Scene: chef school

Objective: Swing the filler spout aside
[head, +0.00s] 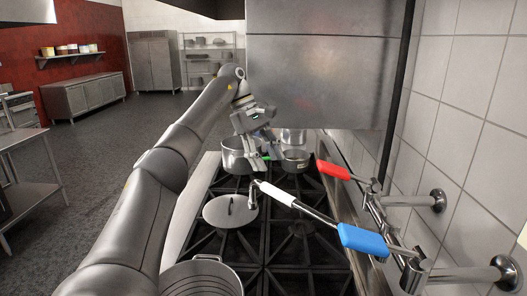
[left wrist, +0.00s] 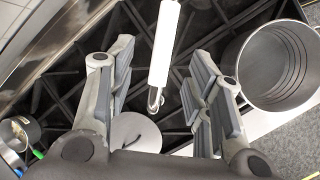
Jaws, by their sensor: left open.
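The filler spout (head: 320,215) reaches out from the wall over the stove, with a white sleeve (head: 275,193) near its hooked free end. It has a blue handle (head: 363,240) and a red handle (head: 333,170) on its wall fitting. My left gripper (head: 264,156) is open and empty, above and just beyond the spout's hooked end. In the left wrist view the white sleeve (left wrist: 165,45) appears between my two spread fingers, with the hook below it. No contact is visible. My right gripper is out of view.
The stove has black grates (head: 300,250), a lidded pot (head: 230,211), a large open pot (head: 203,277) in front and smaller pots (head: 296,160) at the back. A tiled wall (head: 465,110) bounds the right. A steel hood panel (head: 315,80) stands behind. Open floor lies left.

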